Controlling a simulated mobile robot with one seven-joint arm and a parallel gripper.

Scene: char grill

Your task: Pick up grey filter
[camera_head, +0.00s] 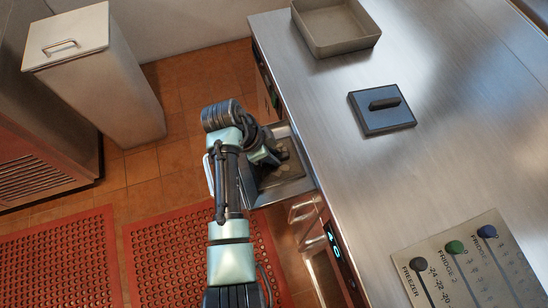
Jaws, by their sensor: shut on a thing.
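My gripper (270,157) is at the left side of the steel counter, below its top, reached down over an open drawer-like space. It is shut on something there. A grey metal tray-like piece (291,188) with small round shapes on it lies right at the fingers and looks like the grey filter. My wrist and arm cover its left part, so the exact grip is hidden. I cannot tell whether it is lifted or still resting in the opening.
The steel counter (455,110) carries a grey rectangular pan (335,45), a dark plate with a handle (375,122) and a knob panel (470,270). A tall lidded bin (130,100) stands at left. Red perforated mats (60,265) cover part of the tiled floor.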

